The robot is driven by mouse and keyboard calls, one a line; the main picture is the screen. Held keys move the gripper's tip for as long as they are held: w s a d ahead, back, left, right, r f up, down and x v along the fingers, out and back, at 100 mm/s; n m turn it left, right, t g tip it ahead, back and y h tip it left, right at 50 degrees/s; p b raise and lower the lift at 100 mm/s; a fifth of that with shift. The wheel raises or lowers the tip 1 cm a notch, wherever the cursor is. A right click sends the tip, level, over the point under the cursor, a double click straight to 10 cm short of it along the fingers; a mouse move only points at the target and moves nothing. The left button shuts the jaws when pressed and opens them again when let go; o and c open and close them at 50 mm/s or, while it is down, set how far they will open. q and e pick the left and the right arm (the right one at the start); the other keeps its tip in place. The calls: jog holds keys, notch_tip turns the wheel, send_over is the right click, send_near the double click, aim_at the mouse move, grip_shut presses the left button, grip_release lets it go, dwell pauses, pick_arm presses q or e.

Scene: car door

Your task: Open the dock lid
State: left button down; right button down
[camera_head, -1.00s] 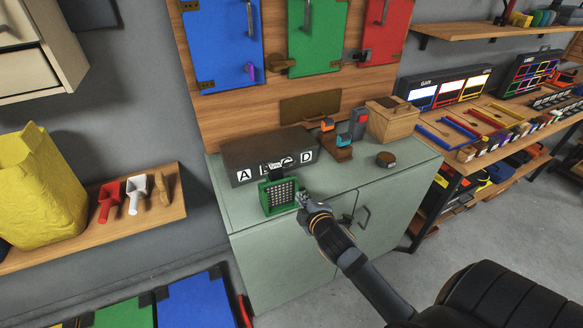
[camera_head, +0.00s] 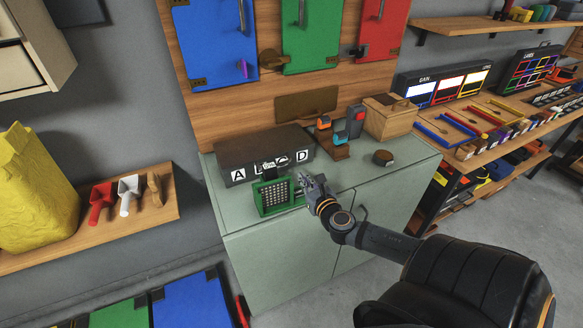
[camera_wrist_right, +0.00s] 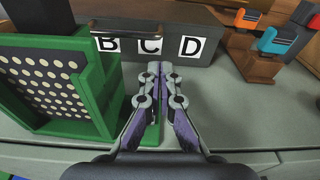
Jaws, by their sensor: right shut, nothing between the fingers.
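A dark brown box (camera_head: 262,157) with a flat top and lettered white labels on its front stands on the pale green cabinet; I take it as the dock, its lid lying flat. A dark handle (camera_wrist_right: 130,27) shows at its front in the right wrist view. My right gripper (camera_head: 304,178) is shut and empty in front of the box, right of the green frame with a perforated panel (camera_head: 272,198). In the right wrist view, its closed fingertips (camera_wrist_right: 159,69) point toward the box front below the C and D labels, apart from the handle. My left gripper is not in view.
The green frame stands close to the left of my right gripper. Coloured doors hang on the wooden panel (camera_head: 240,112) behind.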

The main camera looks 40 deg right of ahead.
jog(key=x, duration=0.8)
jog(key=shift+w+f, duration=0.1)
jog(key=shift+p, duration=0.3)
